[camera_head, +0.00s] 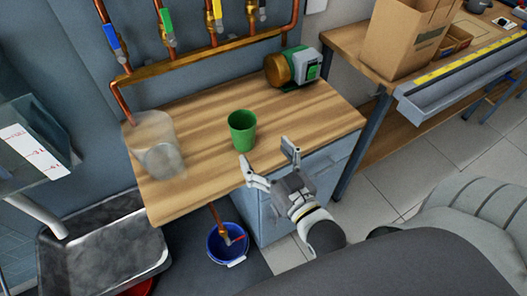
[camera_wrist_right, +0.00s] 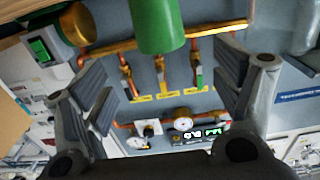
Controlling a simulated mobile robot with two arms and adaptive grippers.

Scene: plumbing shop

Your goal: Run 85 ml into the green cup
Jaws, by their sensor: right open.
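The green cup (camera_head: 243,130) stands upright on the wooden bench (camera_head: 200,200), near its middle. In the right wrist view the cup (camera_wrist_right: 157,25) is at the top, ahead of and between the fingers. My right gripper (camera_head: 268,160) is open and empty, at the bench's front edge, with the cup just beyond its fingertips and apart from it. Copper pipes (camera_head: 217,50) with coloured valve handles run along the wall behind the bench. The cup's inside is too small to read. My left gripper is not in view.
A clear round vessel (camera_head: 155,145) stands at the bench's left end. A green and brass pump (camera_head: 290,68) is at the back right. A blue bucket (camera_head: 227,244) is on the floor under a small tap. A cardboard box (camera_head: 405,38) stands on the right-hand bench.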

